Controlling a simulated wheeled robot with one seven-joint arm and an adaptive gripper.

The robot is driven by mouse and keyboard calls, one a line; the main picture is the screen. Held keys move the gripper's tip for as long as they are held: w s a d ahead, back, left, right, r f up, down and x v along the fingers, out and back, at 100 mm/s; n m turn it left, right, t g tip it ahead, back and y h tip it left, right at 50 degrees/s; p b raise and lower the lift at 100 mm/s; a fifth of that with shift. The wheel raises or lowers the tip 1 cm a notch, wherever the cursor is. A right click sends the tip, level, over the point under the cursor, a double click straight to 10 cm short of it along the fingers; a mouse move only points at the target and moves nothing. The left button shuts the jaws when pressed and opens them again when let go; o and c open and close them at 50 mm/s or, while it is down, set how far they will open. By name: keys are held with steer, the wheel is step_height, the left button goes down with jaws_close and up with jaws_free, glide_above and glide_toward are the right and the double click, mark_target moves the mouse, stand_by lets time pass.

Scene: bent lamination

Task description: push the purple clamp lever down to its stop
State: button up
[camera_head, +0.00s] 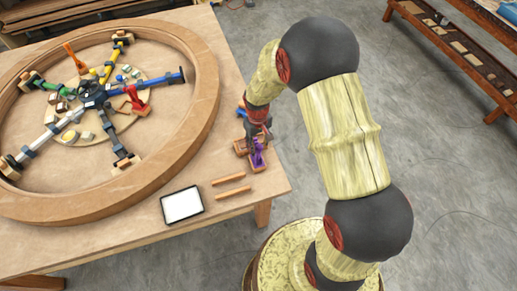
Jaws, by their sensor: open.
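The purple clamp lever (258,158) is at the right edge of the wooden table, on a small brown clamp base (241,147). My gripper (257,146) is open and sits right over the purple lever, coming from above. The fingers partly cover the lever, and I cannot tell whether they touch it. The lever's angle and its stop are too small and too hidden to make out.
A large round wooden ring (207,95) with coloured clamps inside covers most of the table (110,247). A white tablet (182,205) and two wooden strips (231,192) lie left of and below the clamp. A small blue part (241,111) is beside my gripper.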

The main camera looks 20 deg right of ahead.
mark_target(259, 154)
steer(key=shift+f, duration=2.15)
jaws_close()
